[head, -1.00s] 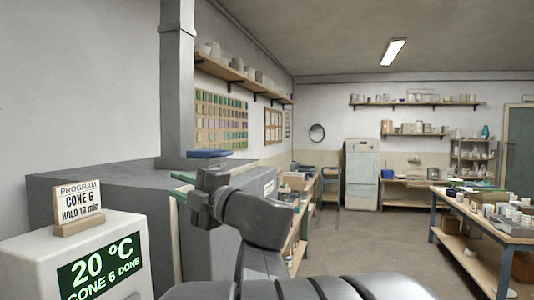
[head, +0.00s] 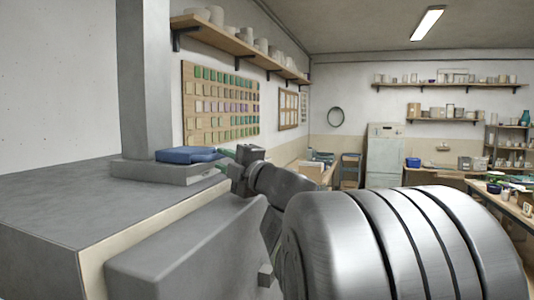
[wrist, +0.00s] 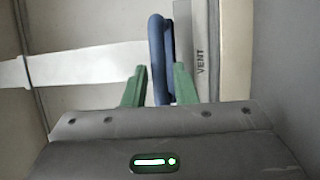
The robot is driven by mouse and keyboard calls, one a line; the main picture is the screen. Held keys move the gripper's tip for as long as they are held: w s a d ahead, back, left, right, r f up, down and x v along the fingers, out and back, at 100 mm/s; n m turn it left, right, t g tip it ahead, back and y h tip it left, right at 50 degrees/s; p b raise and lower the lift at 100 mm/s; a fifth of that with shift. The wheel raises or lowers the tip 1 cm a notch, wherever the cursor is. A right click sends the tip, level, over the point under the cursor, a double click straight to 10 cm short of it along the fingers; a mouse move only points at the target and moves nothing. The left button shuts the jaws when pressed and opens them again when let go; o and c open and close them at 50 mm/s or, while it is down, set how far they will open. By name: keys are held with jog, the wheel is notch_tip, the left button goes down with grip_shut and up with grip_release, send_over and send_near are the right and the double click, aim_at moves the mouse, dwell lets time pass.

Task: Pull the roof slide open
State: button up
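The roof slide (head: 165,173) is a flat grey piece on top of the big grey kiln, at the foot of a square flue. Its blue handle (head: 188,155) lies on its right side. My gripper (head: 232,155) reaches to the handle from the right, its green fingers partly hidden behind the handle and my wrist. In the wrist view the blue handle (wrist: 158,50) stands between the two green fingers of my gripper (wrist: 160,72). A small gap shows at the left finger, while the right finger is close to the handle or touching it. A grey strip (wrist: 200,60) marked VENT lies to the right.
The grey flue (head: 145,80) rises beside the slide. The kiln top (head: 60,200) is bare on the left. A glaze sample board (head: 215,105) and a shelf of pots (head: 235,45) are on the wall behind.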

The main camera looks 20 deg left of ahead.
aim_at(219, 158)
jog(key=x, duration=0.2)
jog(key=shift+a+r, duration=0.2)
jog(key=shift+a, duration=0.2)
jog(key=shift+w+a, duration=0.15)
